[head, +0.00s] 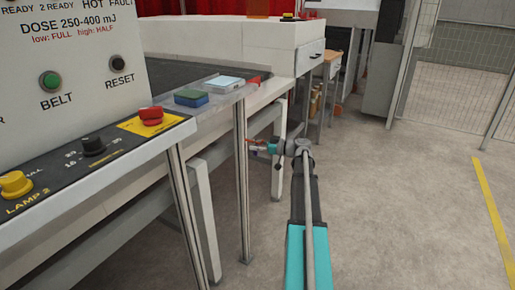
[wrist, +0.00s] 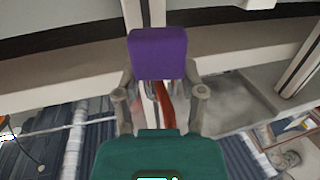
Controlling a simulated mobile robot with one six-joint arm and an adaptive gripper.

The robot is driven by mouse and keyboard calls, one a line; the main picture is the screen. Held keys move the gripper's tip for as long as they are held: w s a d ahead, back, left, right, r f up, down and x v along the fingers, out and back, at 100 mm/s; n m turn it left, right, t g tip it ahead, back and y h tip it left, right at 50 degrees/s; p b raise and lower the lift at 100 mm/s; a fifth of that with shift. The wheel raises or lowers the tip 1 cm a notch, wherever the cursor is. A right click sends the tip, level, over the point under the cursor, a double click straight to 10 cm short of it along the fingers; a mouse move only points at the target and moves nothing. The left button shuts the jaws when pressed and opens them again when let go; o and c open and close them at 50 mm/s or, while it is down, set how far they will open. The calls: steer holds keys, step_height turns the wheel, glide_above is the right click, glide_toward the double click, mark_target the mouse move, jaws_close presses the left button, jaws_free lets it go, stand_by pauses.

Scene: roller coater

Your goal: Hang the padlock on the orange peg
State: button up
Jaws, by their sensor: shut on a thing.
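In the wrist view, my gripper (wrist: 160,75) is shut on a purple block (wrist: 158,50), which looks like the padlock's body. I cannot make out its shackle. A reddish strip (wrist: 166,100) shows below the block, between the fingers; I cannot tell what it is. In the head view, my gripper (head: 266,148) is low beside the machine's front edge, right of a metal leg. A small orange-red bit shows at its tip, too small to identify. The purple block is not clear there. I cannot identify the orange peg in either view.
A control panel (head: 92,155) with knobs and a red button (head: 151,115) stands at the left. A green-and-blue block (head: 191,98) and a pale blue box (head: 224,82) lie on the ledge. Metal legs (head: 241,180) stand below. The floor (head: 400,220) at right is clear.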

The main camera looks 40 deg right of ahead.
steer(key=shift+w+a+f+t+b, duration=0.2)
steer(key=shift+w+t+b, duration=0.15)
steer(key=shift+b, duration=0.2)
stand_by(0.6)
steer(key=o, duration=1.2)
steer(key=shift+s+d, duration=0.1)
steer(key=v, duration=1.1)
steer(key=shift+s+d, duration=0.25)
steer(key=shift+d, duration=0.05)
steer(key=shift+s+a+v, duration=0.2)
steer(key=shift+a+v, duration=0.05)
steer(key=shift+v, duration=1.2)
steer(key=shift+s+a+v, duration=0.15)
steer(key=shift+a+v, duration=0.1)
steer(key=shift+v, duration=1.2)
steer(key=shift+s+a+v, duration=0.2)
steer(key=shift+a+v, duration=0.1)
steer(key=shift+v, duration=1.15)
